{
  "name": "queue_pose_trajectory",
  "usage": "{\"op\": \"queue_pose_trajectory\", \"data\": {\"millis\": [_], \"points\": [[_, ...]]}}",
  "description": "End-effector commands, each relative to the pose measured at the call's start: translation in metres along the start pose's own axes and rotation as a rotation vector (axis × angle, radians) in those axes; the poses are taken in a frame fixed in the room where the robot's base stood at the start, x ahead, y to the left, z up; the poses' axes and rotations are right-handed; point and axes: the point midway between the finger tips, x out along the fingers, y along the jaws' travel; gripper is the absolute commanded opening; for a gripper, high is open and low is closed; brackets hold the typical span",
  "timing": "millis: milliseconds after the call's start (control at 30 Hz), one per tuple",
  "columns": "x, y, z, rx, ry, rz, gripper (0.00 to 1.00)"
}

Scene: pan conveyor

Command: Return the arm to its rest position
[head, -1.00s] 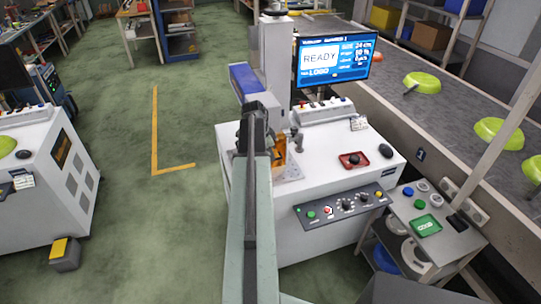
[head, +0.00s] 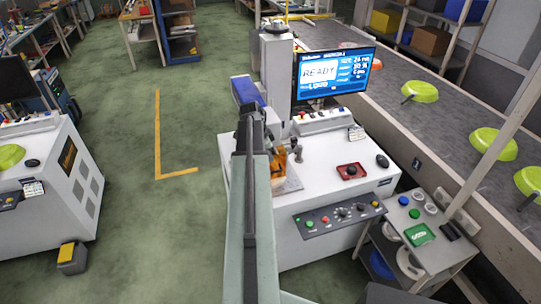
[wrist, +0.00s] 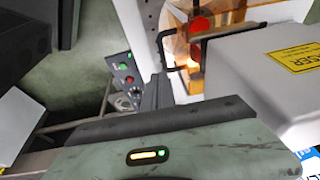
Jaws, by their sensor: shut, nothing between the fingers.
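My arm reaches from the bottom of the head view up over the left part of a white marking machine (head: 320,190). My gripper (wrist: 157,92) shows in the wrist view as two dark fingers close together, shut and empty. In the head view, the arm's own links hide much of it. The fingers are beside the machine's orange fixture (wrist: 196,78), apart from it as far as I can tell. The machine's grey head cover (wrist: 255,85) with a yellow laser label is to their right. The monitor (head: 333,74) reads READY.
A conveyor (head: 450,110) with several green pans runs along the right. A second white machine (head: 55,190) stands at left, with a pan on top.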

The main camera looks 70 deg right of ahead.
Motion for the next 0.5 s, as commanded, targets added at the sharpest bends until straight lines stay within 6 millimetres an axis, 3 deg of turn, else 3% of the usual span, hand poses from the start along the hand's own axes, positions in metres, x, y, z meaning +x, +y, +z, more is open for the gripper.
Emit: {"op": "queue_pose_trajectory", "data": {"millis": [33, 200, 500], "points": [[-0.025, 0.000, -0.004, 0.000, 0.000, 0.000, 0.00], [-0.052, 0.000, -0.003, 0.000, 0.001, 0.000, 0.00], [-0.054, -0.001, 0.001, -0.001, 0.001, -0.001, 0.00]]}}
